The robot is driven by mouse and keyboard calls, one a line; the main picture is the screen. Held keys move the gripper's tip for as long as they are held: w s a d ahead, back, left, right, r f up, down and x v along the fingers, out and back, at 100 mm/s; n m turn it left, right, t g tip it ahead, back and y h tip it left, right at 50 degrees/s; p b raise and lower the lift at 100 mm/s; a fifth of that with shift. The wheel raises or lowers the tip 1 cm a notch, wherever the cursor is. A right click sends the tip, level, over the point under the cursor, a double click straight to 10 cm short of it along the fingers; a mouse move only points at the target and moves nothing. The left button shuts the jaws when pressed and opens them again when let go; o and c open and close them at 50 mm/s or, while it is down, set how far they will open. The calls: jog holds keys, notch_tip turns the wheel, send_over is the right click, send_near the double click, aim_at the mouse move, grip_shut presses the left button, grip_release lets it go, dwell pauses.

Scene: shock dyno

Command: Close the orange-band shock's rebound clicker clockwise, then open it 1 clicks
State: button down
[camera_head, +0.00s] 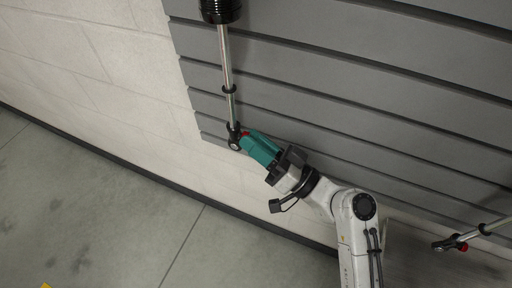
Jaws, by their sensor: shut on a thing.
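A shock (226,65) hangs along the grey slatted panel, with a black upper part at the top edge and a bright shaft running down to a dark end eye. A small red knob (245,133) shows beside that eye. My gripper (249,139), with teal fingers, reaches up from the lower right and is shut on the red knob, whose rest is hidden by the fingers. I see no orange band on this shock, so I cannot tell which shock it is.
A second shock's shaft (493,227) with a dark end eye and a red knob (461,246) shows at the lower right. The slatted panel (350,70) lies close behind my gripper. The concrete floor (110,220) at left is clear, with a yellow bit (46,286) at the bottom edge.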

dwell(0.4)
jog(key=c, duration=1)
grip_release()
jog(key=shift+o, duration=0.2)
jog(key=b+v, duration=0.1)
jog(key=v, duration=1)
jog(key=shift+a, duration=0.1)
